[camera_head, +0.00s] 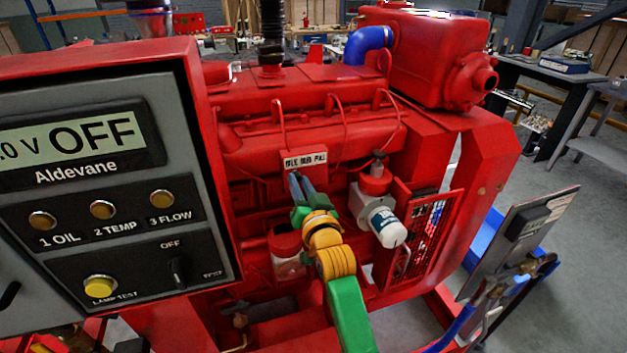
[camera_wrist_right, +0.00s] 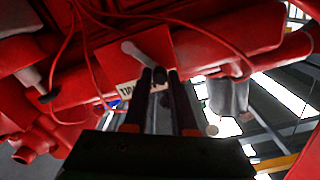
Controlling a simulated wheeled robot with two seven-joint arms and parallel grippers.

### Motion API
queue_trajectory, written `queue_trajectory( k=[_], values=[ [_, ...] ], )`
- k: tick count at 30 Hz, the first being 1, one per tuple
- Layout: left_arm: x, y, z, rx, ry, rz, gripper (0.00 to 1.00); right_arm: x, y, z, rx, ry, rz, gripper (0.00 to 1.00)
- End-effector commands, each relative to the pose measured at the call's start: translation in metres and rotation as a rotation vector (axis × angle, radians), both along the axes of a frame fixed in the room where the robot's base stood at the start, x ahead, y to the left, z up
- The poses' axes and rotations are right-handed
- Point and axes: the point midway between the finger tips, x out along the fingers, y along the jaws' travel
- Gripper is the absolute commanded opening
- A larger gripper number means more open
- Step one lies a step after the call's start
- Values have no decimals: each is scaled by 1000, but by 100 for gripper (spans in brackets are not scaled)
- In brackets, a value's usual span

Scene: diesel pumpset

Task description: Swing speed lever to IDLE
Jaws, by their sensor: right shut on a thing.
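The speed lever (camera_wrist_right: 138,53) is a short grey bar on the red engine in the right wrist view. Its dark end lies between the fingertips of my right gripper (camera_wrist_right: 159,76), which is shut on it. In the head view my right gripper (camera_head: 297,184) is at the engine's side, just below the white label plate (camera_head: 305,160) that reads IDLE, RUN and FULL. The gripper hides the lever there. The label (camera_wrist_right: 128,89) is partly covered by a finger in the wrist view. Which mark the lever points at I cannot tell. My left gripper is out of view.
The grey control panel (camera_head: 110,190) with its OFF display stands close at the left. A white filter (camera_head: 387,226) and a red mesh guard (camera_head: 428,225) are right of my gripper. Thin red pipes (camera_wrist_right: 190,28) run above the lever. A tilted plate (camera_head: 520,240) stands at the right.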

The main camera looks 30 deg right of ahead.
Motion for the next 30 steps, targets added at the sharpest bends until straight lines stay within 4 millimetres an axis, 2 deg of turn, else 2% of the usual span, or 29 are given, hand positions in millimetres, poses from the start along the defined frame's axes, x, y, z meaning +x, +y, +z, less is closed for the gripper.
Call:
queue_trajectory(
  k=[5,6,7,8,17,30],
  values=[
    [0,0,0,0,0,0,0,0,1,0,0,1,1,9],
    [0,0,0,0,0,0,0,0,1,0,0,1,1,36],
    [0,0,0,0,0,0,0,0,1,0,0,1,1,44],
    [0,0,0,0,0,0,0,0,1,0,0,1,1,48],
    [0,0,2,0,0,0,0,-1,1,0,-1,1,0,48],
    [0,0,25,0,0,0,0,-48,12,1,1,3,1,48]
  ],
)
